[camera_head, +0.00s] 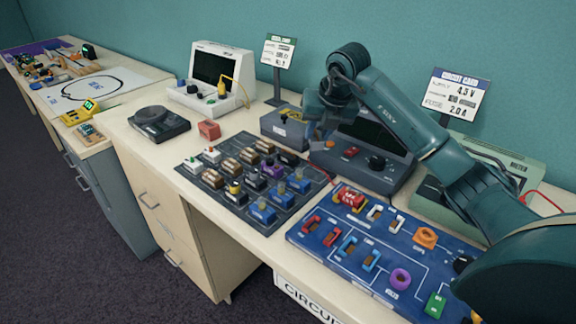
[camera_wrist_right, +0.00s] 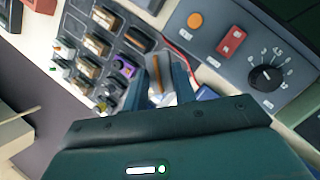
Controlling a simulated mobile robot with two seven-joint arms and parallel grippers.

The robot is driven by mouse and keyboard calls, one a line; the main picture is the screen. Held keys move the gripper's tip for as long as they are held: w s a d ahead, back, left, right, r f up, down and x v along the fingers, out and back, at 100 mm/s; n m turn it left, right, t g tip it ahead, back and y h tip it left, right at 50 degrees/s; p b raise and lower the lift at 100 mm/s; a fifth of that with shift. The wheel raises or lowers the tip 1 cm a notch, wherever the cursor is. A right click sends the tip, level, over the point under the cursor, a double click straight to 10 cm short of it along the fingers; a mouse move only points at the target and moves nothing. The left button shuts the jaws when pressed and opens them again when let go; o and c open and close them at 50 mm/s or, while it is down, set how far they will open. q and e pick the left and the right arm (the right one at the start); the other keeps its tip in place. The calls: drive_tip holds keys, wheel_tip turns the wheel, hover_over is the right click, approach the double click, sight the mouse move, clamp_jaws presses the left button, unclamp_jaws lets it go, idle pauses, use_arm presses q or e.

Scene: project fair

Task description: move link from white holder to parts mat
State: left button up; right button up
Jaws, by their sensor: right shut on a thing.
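In the right wrist view my right gripper (camera_wrist_right: 166,88) is shut on the link (camera_wrist_right: 158,72), a pale grey piece with an orange-brown strip. In the head view the link is small and mostly hidden by the fingers. The dark parts mat (camera_head: 312,180) holds rows of parts and also shows in the wrist view (camera_wrist_right: 128,50). The white holder (camera_head: 384,217) is on the blue circuit board, away from the gripper. My left gripper is out of view.
The blue board (camera_head: 300,238) carries several coloured holders and a red part (camera_head: 349,196). Behind the mat stand a grey box (camera_head: 284,130) and a supply unit with a knob (camera_head: 376,163). A red block (camera_head: 209,130) and a dark round device (camera_head: 159,123) lie left.

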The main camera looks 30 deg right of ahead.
wheel_tip(320, 180, down, 9)
drive_tip(key=shift+r, duration=0.1)
idle(0.3)
drive_tip(key=shift+f, duration=0.2)
drive_tip(key=o, duration=1.1)
drive_tip(key=shift+r, duration=0.1)
drive_tip(key=shift+c, duration=0.2)
